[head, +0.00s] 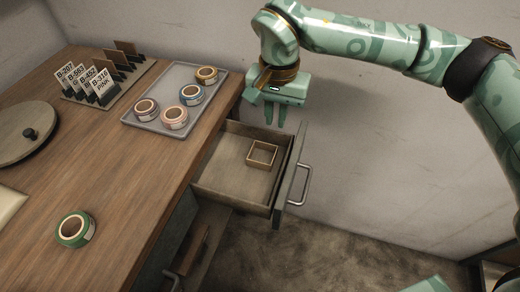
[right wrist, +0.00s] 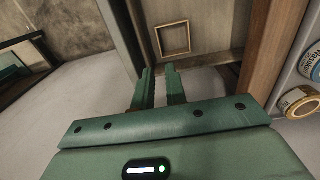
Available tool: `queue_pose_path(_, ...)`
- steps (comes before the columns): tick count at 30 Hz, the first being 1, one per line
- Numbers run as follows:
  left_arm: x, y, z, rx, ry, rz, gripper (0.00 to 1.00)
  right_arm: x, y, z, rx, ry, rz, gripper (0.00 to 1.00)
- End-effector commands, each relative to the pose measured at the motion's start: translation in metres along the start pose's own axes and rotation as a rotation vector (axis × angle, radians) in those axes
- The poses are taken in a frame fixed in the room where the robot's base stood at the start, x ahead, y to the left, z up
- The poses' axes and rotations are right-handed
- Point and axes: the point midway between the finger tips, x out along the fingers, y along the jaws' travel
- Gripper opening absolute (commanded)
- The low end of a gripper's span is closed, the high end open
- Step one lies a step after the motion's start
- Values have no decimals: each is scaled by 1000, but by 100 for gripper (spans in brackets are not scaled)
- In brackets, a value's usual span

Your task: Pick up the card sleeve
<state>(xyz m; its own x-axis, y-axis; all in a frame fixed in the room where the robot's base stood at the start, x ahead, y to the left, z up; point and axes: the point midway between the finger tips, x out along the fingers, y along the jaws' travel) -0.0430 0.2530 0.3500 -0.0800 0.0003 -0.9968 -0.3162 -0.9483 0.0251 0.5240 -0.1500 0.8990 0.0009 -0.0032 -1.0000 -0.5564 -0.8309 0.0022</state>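The card sleeve looks to be the small hollow square brown frame (head: 262,154) lying inside the open drawer (head: 222,192), toward its far right part. It also shows in the right wrist view (right wrist: 188,40), past the fingertips. My right gripper (head: 275,120) is above and beyond the drawer's far end, near the wall, with its fingers pointing down. In the right wrist view its two fingers (right wrist: 160,76) stand apart with nothing between them, so it is open and empty. It is apart from the sleeve. My left gripper is not in view.
The drawer front with a metal handle (head: 300,186) stands out from the wooden desk (head: 125,180). On the desk are a grey tray (head: 160,88) of tape rolls, a green tape roll (head: 76,229), a card rack (head: 108,84) and a round lid (head: 22,145). A lower drawer is partly open.

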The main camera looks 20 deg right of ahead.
Motion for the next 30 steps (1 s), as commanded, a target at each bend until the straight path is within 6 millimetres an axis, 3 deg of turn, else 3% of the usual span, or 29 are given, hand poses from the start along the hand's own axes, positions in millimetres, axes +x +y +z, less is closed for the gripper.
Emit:
queue_pose_path(1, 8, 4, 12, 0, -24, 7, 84, 22, 0, 0, 1, -10, 6, 14)
queue_pose_path(7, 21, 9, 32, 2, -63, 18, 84, 66, 0, 0, 3, -9, 3, 14)
queue_pose_path(14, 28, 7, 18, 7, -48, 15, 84, 85, 0, 0, 3, -6, 0, 14)
queue_pose_path(21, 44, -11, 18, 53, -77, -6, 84, 126, 2, 0, 4, -10, 1, 14)
queue_pose_path(30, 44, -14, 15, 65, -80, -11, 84, 132, 3, 0, 6, -4, -3, 14)
